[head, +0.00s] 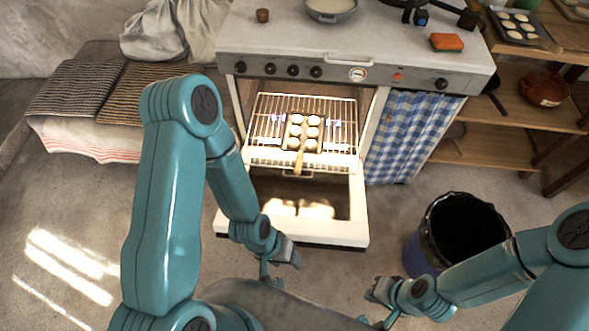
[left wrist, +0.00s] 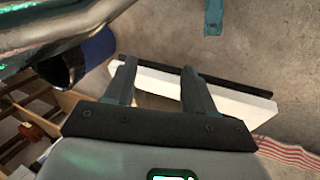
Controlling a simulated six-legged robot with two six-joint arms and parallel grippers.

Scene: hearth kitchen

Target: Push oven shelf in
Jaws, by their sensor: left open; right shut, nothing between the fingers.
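The oven shelf (head: 265,128) is a wire rack that lies level and sticks forward out of the oven, above the lowered white oven door (head: 352,225). A tin of several pale round buns (head: 297,132) with a wooden handle pointing toward me sits on its middle. My left gripper (head: 271,275) is open and empty just in front of the door's front edge, apart from the shelf. In the left wrist view its two fingers (left wrist: 159,68) stand apart, with the white door edge (left wrist: 235,100) beyond. My right gripper (head: 377,316) is shut and empty, low and right of the door.
A dark blue bin (head: 425,255) stands right of the door. The stove top (head: 270,35) holds a pan (head: 331,10) and an orange sponge (head: 447,42). A blue checked curtain (head: 410,130) hangs beside the oven. A bench with striped cushions (head: 75,90) is at left.

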